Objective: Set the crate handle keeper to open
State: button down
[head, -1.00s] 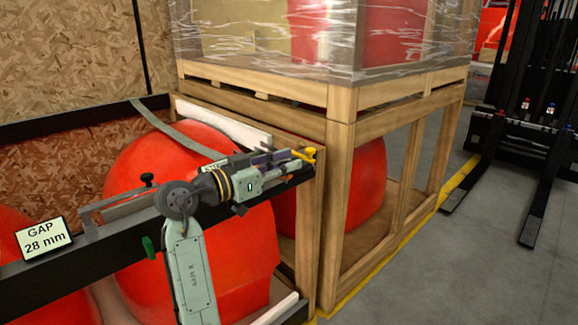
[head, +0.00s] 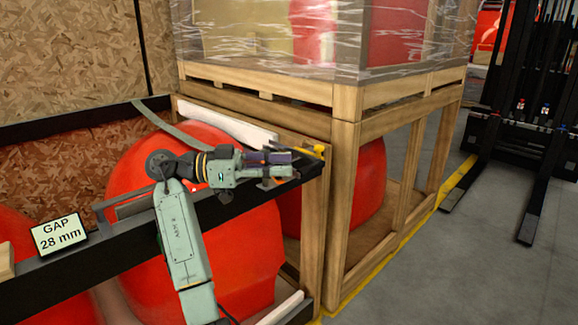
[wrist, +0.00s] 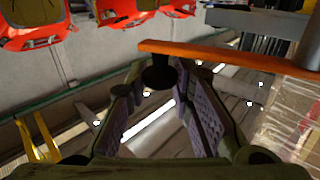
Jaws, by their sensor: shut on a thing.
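The keeper appears as an orange-yellow lever bar (wrist: 230,56) in the wrist view, with a round black knob (wrist: 158,73) at its left end. My gripper (wrist: 160,80) has its two purple-lined fingers on either side of this knob and is shut on it. In the head view, my gripper (head: 290,162) is at the right end of the black rail, beside the yellow lever (head: 318,150), which it partly hides. The exact contact is too small to tell there.
The black rail (head: 110,242) runs in front of large red nosecones (head: 245,250). A sign reading "GAP 28 mm" (head: 58,235) stands on it. A wooden crate frame (head: 343,200) stands close right of the gripper. Clear floor (head: 430,270) lies further right, before a forklift (head: 525,130).

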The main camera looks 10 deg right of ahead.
jog(key=shift+f, duration=0.1)
dwell(0.3)
jog(key=c, duration=1.4)
grip_release()
jog(key=shift+c, duration=0.2)
notch_tip(320, 180, up, 10)
jog(key=shift+r, duration=0.1)
